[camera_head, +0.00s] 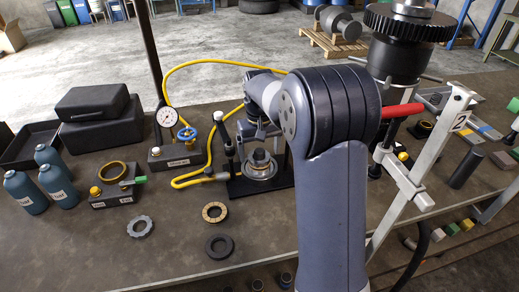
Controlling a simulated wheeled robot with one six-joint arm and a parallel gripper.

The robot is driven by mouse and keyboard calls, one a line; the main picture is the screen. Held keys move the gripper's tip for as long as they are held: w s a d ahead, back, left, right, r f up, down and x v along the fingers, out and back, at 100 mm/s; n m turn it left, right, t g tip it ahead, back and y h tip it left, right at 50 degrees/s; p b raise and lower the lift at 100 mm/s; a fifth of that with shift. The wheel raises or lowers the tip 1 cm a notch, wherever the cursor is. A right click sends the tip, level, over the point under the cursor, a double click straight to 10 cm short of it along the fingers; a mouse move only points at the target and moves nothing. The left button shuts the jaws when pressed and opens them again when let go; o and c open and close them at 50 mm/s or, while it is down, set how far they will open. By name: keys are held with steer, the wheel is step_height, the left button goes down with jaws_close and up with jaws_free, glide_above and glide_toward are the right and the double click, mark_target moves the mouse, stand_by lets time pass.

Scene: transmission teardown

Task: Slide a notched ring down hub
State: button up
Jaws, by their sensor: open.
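A hub (261,160) stands upright on a black base plate in the middle of the bench, with ring-like steps around it. My gripper (257,138) is small and dark here, open, and hangs just above the hub's top. My own arm hides part of it, and I cannot tell whether it touches the hub. A grey notched ring (131,228) lies flat on the bench at the front left.
A yellow hose (180,70) loops behind and left of the hub to a gauge (166,117) and valve block. Blue bottles (24,190) and black cases (100,134) stand at the left. A grey frame (410,180) stands right of my arm. The front-left bench is mostly clear.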

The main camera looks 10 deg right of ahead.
step_height(320, 180, up, 18)
steer(key=p, duration=0.6)
steer(key=shift+p, duration=0.4)
steer(key=shift+f, duration=0.25)
steer(key=shift+f+b, duration=3.7)
steer(key=shift+f, duration=1.55)
